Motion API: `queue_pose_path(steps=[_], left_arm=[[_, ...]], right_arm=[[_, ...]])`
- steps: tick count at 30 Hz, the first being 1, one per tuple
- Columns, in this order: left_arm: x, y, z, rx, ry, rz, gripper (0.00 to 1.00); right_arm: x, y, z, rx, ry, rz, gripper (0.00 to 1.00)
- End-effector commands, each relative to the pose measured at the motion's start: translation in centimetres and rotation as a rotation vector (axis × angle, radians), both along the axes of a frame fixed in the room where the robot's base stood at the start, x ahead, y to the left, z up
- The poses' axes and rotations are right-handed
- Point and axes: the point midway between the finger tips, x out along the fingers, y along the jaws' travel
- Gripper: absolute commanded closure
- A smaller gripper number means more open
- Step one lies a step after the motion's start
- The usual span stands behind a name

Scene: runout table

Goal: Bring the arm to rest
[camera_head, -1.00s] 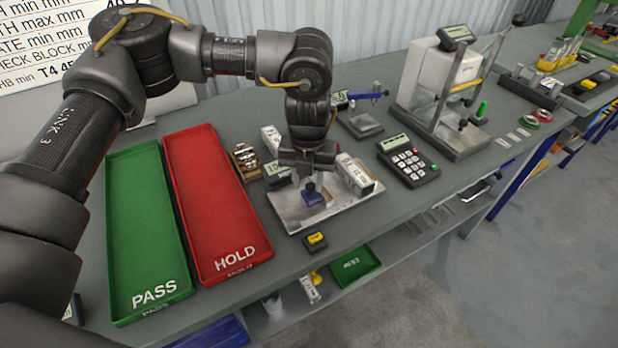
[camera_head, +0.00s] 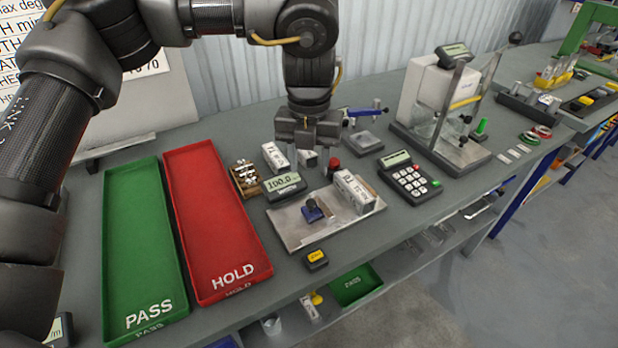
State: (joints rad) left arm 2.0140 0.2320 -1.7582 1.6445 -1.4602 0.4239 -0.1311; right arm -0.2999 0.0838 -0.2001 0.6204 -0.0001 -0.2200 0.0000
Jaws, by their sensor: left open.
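My left arm comes in from the left and arches over the back of the table. Its gripper (camera_head: 309,146) points down, open, above the table behind the metal plate (camera_head: 292,226). Nothing shows between its fingers. On the plate a small blue block (camera_head: 312,211) and a white labelled block (camera_head: 354,192) stand apart from the gripper. A display unit reading about 100.0 (camera_head: 286,186) sits at the plate's back left. My right gripper is not in view.
A green PASS tray (camera_head: 142,240) and a red HOLD tray (camera_head: 212,220) lie at left. A keypad device (camera_head: 408,178) and a white testing machine (camera_head: 440,100) stand at right. A small yellow-topped black box (camera_head: 316,259) is near the front edge.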

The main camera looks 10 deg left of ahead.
Motion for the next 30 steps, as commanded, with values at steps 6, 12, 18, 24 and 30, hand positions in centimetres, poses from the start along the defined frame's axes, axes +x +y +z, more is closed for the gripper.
queue_pose_path(steps=[6, 12, 18, 24, 30], left_arm=[[0.0, 0.0, 0.9, 0.0, 0.0, 0.0, 0.57], [0.0, 0.0, 0.9, 0.0, 0.0, 0.0, 0.57], [0.0, 0.0, 1.2, 0.0, 0.0, 0.0, 0.57], [0.0, 0.0, 6.5, 0.0, -0.001, 0.0, 0.57], [0.0, 0.0, 13.9, 0.0, 0.0, 0.0, 0.57]], right_arm=[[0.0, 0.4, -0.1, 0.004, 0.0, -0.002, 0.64], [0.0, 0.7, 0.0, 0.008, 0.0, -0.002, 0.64], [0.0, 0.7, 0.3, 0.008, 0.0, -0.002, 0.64], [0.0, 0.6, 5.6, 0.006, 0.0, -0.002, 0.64], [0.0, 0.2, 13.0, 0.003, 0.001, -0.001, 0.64]])
